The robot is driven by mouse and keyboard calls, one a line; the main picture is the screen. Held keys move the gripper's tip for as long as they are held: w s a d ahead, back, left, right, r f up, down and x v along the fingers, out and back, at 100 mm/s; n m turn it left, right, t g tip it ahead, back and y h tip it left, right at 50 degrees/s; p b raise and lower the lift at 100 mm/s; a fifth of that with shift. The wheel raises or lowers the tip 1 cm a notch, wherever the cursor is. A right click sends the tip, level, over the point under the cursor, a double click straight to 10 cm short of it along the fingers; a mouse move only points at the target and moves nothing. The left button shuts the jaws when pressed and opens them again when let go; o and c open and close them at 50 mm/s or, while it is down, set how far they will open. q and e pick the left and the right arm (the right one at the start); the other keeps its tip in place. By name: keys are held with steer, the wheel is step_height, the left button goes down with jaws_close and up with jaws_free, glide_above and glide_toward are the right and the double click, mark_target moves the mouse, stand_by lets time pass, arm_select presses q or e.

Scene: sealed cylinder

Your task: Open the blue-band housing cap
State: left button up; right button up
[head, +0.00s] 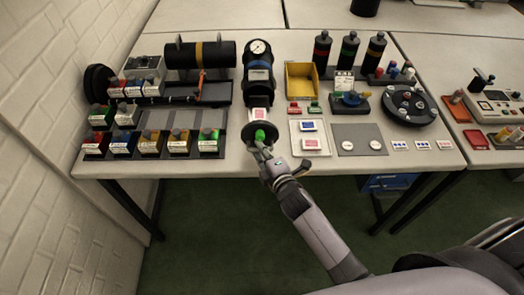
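My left gripper is out of view.
A yellow tray (301,82), a black round carousel (411,104) and several dark bottles stand at the right. A red-and-white card lies between dish and housing.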

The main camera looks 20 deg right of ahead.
steer(key=v, duration=1.2)
steer(key=shift+f, duration=0.2)
steer(key=s+d+f+m+g+h, duration=0.1)
steer(key=s+f+m+g, duration=0.3)
steer(key=f, duration=1)
steer(key=s+d+f+m+g, duration=0.1)
steer(key=s+f+m+g, duration=0.15)
steer(key=s+f, duration=0.7)
steer(key=s+d+f+m+g, duration=0.2)
steer(key=s+f+m+g, duration=0.2)
steer(key=s+f, duration=0.6)
steer(key=s+d+f+m+g+h, duration=0.1)
steer(key=s+f+m+g, duration=0.3)
steer(key=s+f, duration=0.7)
steer(key=shift+s+d+m, duration=0.6)
steer(key=shift+s+m, duration=0.15)
steer(key=shift+s, duration=0.05)
